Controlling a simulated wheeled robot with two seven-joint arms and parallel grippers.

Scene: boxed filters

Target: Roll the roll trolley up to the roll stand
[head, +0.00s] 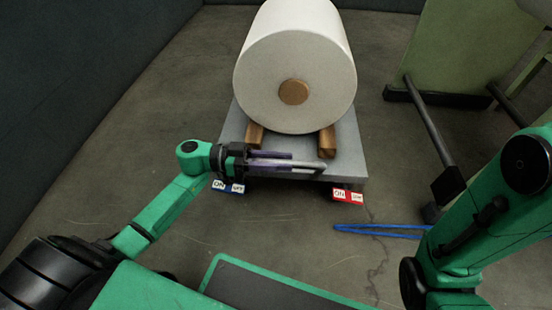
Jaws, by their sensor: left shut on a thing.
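The roll trolley (346,150) is a low grey platform in the upper middle of the head view. It bears a large white roll (290,60) with a brown core, resting between two wooden chocks (327,142). My left gripper (290,162) is at the trolley's near edge, shut on its grey handle bar, which its purple fingers partly hide. What I take for the roll stand (470,45) is green, at the upper right, apart from the trolley, with a dark arm (428,125) reaching toward me. My right arm is at the right; its gripper is out of view.
A blue pedal (228,187) and a red pedal (348,195), both with ON labels, are at the trolley's near edge. Blue lines (380,230) mark the floor at lower right. A dark wall (80,80) stands at left. Bare floor lies between trolley and stand.

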